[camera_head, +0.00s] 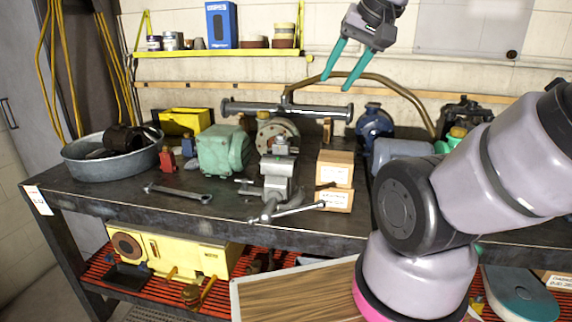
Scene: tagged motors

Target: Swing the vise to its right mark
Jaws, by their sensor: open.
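The vise (277,180) is a grey metal bench vise standing upright near the front middle of the dark workbench (110,201). Its bar handle points toward the bench's front edge. No angle mark around its base can be made out. My gripper (341,86) has two teal fingers spread apart and empty. It hangs in the air above the back of the bench, up and to the right of the vise, touching nothing.
A wrench (178,193) lies left of the vise, beside a green motor (223,149). Cardboard boxes (335,168) stand close on its right. A pipe (287,108) runs behind. A metal basin (112,160) sits at the left end. My arm covers the bench's right part.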

